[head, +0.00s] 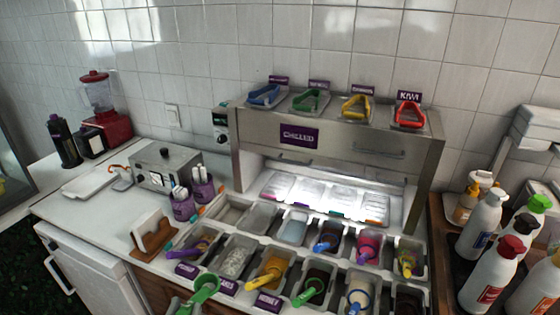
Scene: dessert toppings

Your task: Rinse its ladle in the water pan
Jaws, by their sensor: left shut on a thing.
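A pan with pale bluish contents (292,231), which looks like the water pan, is in the back row. Other ladles rest in pans: purple (188,249), yellow (266,276), green (311,290), blue (326,242), magenta (367,248) and yellow-green (406,263). My right gripper is not in view.
A steel chilled cabinet (345,155) stands behind the pans, with coloured tongs on top. Purple cups (183,208), a wooden holder (153,238) and a steel box (166,167) stand at left. Several bottles (490,275) crowd the right. The left counter has some free room.

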